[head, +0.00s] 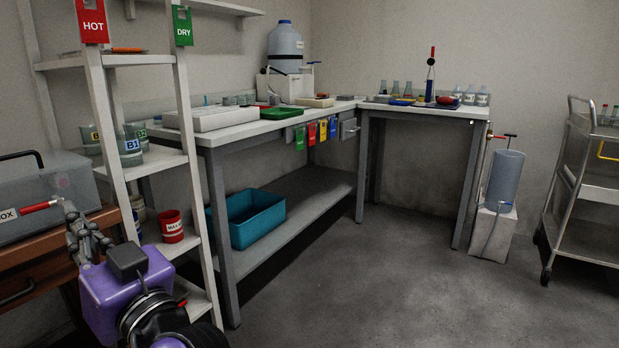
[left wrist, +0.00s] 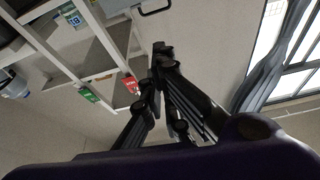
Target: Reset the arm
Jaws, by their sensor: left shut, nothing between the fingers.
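My left gripper (head: 72,213) is at the lower left of the head view, at the end of my purple and black arm. My right gripper is not in view.
The white rack (head: 192,180) stands close by, holding beakers (head: 130,150) and a red mug (head: 171,226). A bench (head: 230,130) with a teal bin (head: 245,218) below runs along the wall. A metal cart (head: 572,200) stands at right. The middle floor is clear.

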